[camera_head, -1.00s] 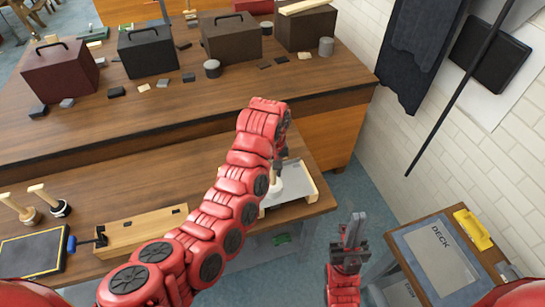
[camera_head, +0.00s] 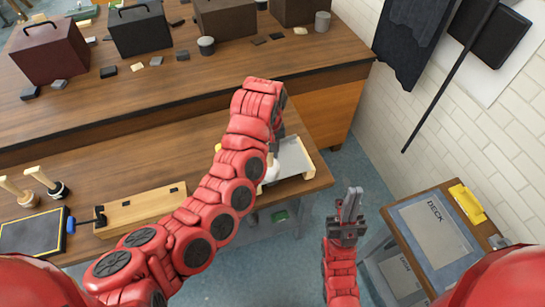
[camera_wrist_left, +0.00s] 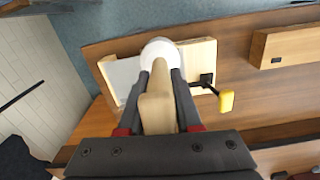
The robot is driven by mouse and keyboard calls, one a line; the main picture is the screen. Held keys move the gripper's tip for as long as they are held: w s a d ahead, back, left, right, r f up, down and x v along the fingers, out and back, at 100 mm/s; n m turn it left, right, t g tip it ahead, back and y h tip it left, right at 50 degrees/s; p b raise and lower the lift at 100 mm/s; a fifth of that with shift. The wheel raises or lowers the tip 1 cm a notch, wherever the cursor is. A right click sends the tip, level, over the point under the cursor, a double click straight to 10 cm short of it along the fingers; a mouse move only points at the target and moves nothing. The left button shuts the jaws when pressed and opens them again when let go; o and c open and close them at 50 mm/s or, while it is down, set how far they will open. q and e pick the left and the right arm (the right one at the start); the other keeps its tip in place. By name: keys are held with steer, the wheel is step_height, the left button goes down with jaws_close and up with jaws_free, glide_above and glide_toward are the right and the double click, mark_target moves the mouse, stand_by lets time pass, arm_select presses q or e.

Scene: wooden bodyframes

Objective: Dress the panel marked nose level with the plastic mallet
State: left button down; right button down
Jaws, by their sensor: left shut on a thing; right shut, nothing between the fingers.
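My left gripper (camera_wrist_left: 160,84) is shut on the pale wooden handle of the plastic mallet. The mallet's round white head (camera_wrist_left: 159,52) points away from the gripper, over the panel. In the head view, the white head (camera_head: 271,173) shows just below my left gripper (camera_head: 274,150). The grey panel (camera_head: 294,157) sits in a light wooden frame at the front right corner of the bench. It also shows in the left wrist view (camera_wrist_left: 122,76), partly hidden by mallet and fingers. I read no marking on it, and contact with the mallet is unclear. My right gripper (camera_head: 350,205) is shut and empty, pointing up beside the bench.
A yellow-handled clamp (camera_wrist_left: 225,101) stands at the frame's side. A long wooden frame (camera_head: 140,211), two wooden-handled mallets (camera_head: 45,182) and a yellow-edged dark pad (camera_head: 35,233) are at left. A stand with a panel reading DECK (camera_head: 435,232) is at right.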

arm_select(q)
steer(key=w+f+b, duration=0.1)
steer(key=w+b, duration=0.6)
steer(key=w, duration=0.2)
steer(key=shift+f+b, duration=0.4)
stand_by(0.5)
